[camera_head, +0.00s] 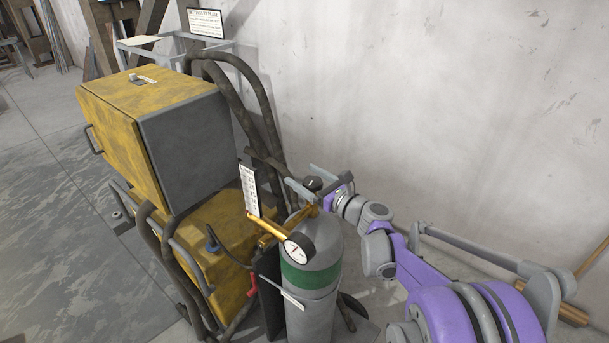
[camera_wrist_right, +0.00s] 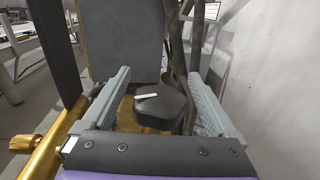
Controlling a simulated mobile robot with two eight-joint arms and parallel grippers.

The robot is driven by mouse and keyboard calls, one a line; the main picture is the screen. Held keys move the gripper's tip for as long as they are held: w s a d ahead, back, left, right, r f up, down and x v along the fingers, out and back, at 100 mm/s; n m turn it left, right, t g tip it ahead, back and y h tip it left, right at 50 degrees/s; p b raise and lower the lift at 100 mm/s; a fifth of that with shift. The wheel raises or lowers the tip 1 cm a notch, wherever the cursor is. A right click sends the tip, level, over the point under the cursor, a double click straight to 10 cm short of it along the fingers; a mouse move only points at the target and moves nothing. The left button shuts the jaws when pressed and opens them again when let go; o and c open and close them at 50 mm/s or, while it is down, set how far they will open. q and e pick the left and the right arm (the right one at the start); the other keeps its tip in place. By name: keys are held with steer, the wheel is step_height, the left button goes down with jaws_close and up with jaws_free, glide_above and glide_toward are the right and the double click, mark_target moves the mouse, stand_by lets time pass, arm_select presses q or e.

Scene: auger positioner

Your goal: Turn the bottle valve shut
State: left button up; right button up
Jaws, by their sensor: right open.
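The bottle valve is a dark knob (camera_head: 313,184) on top of the grey gas bottle (camera_head: 321,252), which has a green band. In the right wrist view the knob (camera_wrist_right: 160,106) has a pale pointer mark and sits between the two grey fingers. My right gripper (camera_head: 315,180) is at the bottle top with its fingers on either side of the knob. It is open, and gaps show between the fingers and the knob. A brass regulator with a round gauge (camera_head: 298,248) projects from the bottle's valve. My left gripper is not in view.
A yellow machine (camera_head: 125,127) with a grey side panel stands left of the bottle. Dark curved bars (camera_head: 240,90) rise behind it. A white label plate (camera_head: 249,188) stands close to the regulator. A pale wall (camera_head: 430,100) is behind. Open floor lies at far left.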

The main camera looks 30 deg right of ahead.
steer(key=shift+w+a, duration=0.1)
steer(key=shift+w, duration=0.1)
steer(key=c, duration=1.4)
steer(key=shift+o, duration=0.2)
steer(key=shift+w+d+r+m+t+h+p, duration=0.15)
steer(key=shift+m+h+p, duration=0.1)
steer(key=shift+m+h, duration=0.5)
steer(key=shift+s+d+m+t+h+p, duration=0.15)
steer(key=shift+m+h, duration=0.3)
steer(key=shift+h, duration=0.6)
steer(key=shift+d+m+h, duration=0.15)
steer(key=shift+m+h, duration=0.25)
steer(key=shift+h, duration=0.3)
steer(key=o, duration=1.4)
steer(key=shift+c, duration=0.2)
